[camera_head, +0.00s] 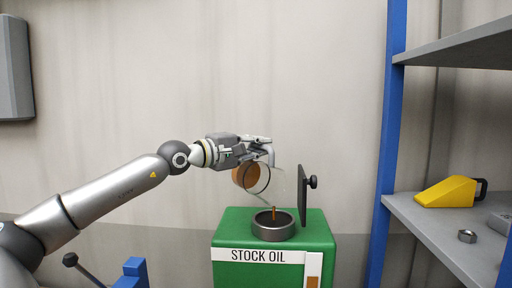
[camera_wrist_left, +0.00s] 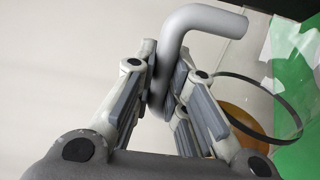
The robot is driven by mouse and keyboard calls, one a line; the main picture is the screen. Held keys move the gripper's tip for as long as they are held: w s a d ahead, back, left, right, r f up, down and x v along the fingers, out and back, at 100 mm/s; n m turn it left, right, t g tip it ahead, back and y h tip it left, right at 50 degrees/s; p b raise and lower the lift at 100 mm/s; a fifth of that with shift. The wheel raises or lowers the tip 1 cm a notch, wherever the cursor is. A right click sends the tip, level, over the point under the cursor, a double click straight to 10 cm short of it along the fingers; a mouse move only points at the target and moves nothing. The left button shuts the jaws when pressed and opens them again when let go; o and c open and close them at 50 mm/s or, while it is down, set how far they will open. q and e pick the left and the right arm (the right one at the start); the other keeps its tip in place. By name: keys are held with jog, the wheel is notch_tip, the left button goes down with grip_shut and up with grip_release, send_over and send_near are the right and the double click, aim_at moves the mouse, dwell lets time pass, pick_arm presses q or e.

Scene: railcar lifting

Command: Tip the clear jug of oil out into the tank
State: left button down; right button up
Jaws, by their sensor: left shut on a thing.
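The clear jug (camera_head: 262,178) is tilted far over above the green stock oil tank (camera_head: 231,229), with brown oil inside it. A thin brown stream falls from it into the tank's round dark filler opening (camera_head: 273,232). The tank's lid (camera_head: 302,196) stands open on the right of the opening. My left gripper (camera_head: 262,146) is shut on the jug's grey handle. In the left wrist view the handle (camera_wrist_left: 200,20) runs between the fingers (camera_wrist_left: 165,85), with part of the jug's rim and the oil behind them. My right gripper is not in view.
A shelf unit with a blue post (camera_head: 386,150) stands at the right. Its lower shelf (camera_head: 425,226) holds a yellow wedge-shaped object (camera_head: 446,193) and a metal nut (camera_head: 467,236). A blue object (camera_head: 133,270) with a lever is at the lower left. The wall is behind.

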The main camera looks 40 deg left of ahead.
pick_arm(q)
jog(key=shift+s+d+r+m, duration=0.1)
jog(key=shift+d+r+m, duration=0.1)
jog(key=shift+d+m, duration=0.25)
jog(key=shift+s+d+r+m, duration=0.1)
jog(key=shift+d+r+m, duration=0.1)
jog(key=shift+d+m, duration=0.25)
jog(key=shift+d, duration=0.25)
jog(key=shift+s, duration=0.1)
dwell(1.8)
jog(key=shift+a, duration=0.1)
